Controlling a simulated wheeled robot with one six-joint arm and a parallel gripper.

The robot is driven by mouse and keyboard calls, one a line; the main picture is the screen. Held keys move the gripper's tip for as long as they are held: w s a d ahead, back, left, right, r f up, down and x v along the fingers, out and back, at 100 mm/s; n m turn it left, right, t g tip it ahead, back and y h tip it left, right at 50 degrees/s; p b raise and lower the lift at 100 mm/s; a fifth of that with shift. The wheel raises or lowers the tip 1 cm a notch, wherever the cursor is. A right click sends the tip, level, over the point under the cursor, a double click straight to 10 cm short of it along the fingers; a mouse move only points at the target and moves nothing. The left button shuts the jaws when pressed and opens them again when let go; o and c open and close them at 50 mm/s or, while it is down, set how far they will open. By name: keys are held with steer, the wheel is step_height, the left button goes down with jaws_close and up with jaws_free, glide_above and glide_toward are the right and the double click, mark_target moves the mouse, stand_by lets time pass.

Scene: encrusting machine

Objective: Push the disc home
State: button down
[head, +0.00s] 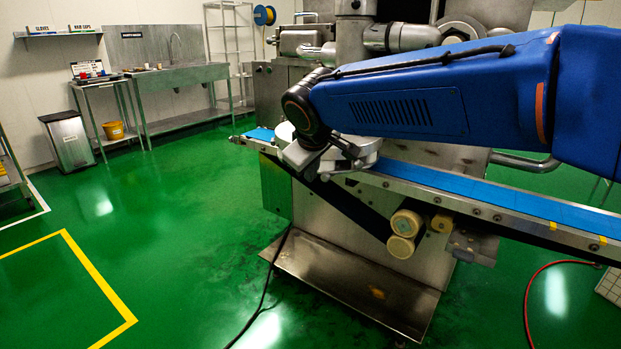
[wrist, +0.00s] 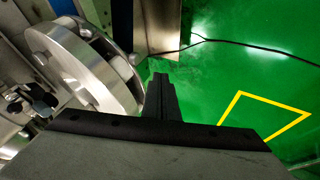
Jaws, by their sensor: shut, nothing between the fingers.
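A silver metal disc (wrist: 84,68), part of a round assembly with a second plate and gaps between, fills the upper left of the wrist view. In the head view, round metal (head: 368,152) shows partly behind the end of my arm, above the blue belt. My gripper (wrist: 160,78) is shut and empty, its dark fingers just to the right of the disc's rim in the wrist view. I see no clear contact between them. Whether the disc is fully seated cannot be told.
The blue conveyor belt (head: 480,196) runs along the machine's front, with rollers (head: 404,234) below it. A black cable (head: 266,285) lies on the green floor. Open floor (head: 170,220) lies to the left, with a yellow marked corner (head: 110,290) and a sink bench (head: 180,76) behind.

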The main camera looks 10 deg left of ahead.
steer(key=v, duration=0.5)
steer(key=c, duration=2.3)
jaws_free()
steer(key=shift+s+r, duration=0.1)
steer(key=shift+r, duration=0.05)
steer(key=o, duration=0.5)
steer(key=shift+s+a, duration=0.2)
steer(key=shift+a, duration=0.1)
steer(key=shift+o, duration=1.2)
steer(key=s+a+f+n+y, duration=0.1)
steer(key=s+a+f+y, duration=0.1)
steer(key=a, duration=0.4)
steer(key=s+a+f+n+g+y, duration=0.1)
steer(key=s+a+f+y, duration=0.1)
steer(key=a, duration=0.4)
steer(key=shift+a+f+n+y, duration=0.25)
steer(key=shift+f+n+y, duration=0.15)
steer(key=shift+f+y, duration=0.15)
steer(key=s+a+f+t+y, duration=0.25)
steer(key=a+y, duration=0.25)
steer(key=a, duration=0.5)
steer(key=m+t+h, duration=0.5)
steer(key=t+h, duration=0.7)
steer(key=h, duration=0.2)
glide_toward(324, 179)
steer(key=shift+y, duration=0.25)
steer(key=x, duration=0.7)
steer(key=shift+w+d+r, duration=0.15)
steer(key=shift+w, duration=0.15)
